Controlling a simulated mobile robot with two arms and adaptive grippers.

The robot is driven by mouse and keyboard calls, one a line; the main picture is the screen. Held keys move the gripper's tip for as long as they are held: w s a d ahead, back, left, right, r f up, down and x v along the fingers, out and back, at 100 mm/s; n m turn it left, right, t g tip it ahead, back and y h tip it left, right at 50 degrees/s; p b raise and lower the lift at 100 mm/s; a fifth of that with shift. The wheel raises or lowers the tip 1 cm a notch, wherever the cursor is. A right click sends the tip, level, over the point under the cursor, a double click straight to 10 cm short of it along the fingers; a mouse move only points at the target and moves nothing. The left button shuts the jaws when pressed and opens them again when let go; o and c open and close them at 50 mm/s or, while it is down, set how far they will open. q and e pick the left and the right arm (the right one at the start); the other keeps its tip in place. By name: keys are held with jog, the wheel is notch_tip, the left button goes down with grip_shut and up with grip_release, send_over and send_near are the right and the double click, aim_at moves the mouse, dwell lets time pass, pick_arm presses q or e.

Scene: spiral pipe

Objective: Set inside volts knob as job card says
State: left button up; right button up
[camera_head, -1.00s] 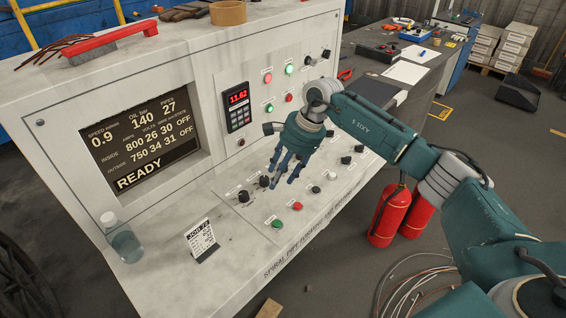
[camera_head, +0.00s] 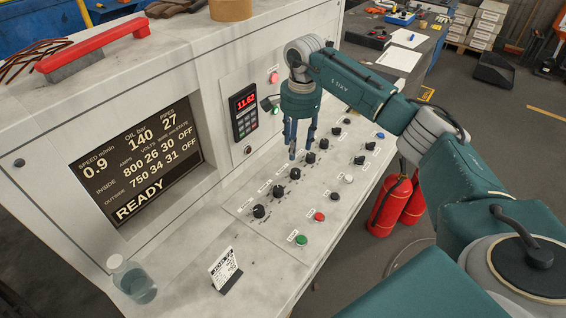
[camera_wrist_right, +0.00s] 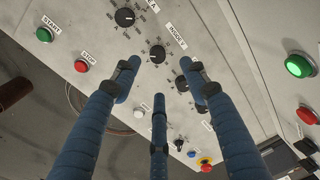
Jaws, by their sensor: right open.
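The sloped control panel (camera_head: 270,228) carries a row of black pointer knobs, including a front knob (camera_head: 259,211), a second knob (camera_head: 279,190) and a third knob (camera_head: 295,173). The screen (camera_head: 140,165) shows inside 800, 26, 30, OFF. My right gripper (camera_head: 299,148) is open and empty, fingers pointing down over the middle of the knob row. In the wrist view, a knob (camera_wrist_right: 157,54) lies between and beyond the spread fingertips.
A green button (camera_head: 301,240) and a red button (camera_head: 319,216) sit at the panel's front. A bottle (camera_head: 132,278) stands on the ledge. The upright face has a red digital meter (camera_head: 244,112). Red fire extinguishers (camera_head: 390,205) stand on the floor to the right.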

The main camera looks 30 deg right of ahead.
jog(key=p, duration=0.2)
send_over(295, 171)
jog(key=f, duration=0.6)
jog(key=shift+s+f, duration=0.15)
jog(key=shift+s, duration=0.25)
jog(key=f, duration=0.2)
jog(key=p, duration=0.1)
jog(key=shift+w+f, duration=0.25)
jog(key=shift+f, duration=0.85)
jog(key=shift+c, duration=1)
grip_shut()
pick_arm(q)
jog(key=s+r, duration=0.2)
jog(key=r, duration=0.1)
jog(key=shift+s+d, duration=0.3)
jog(key=shift+d, duration=0.05)
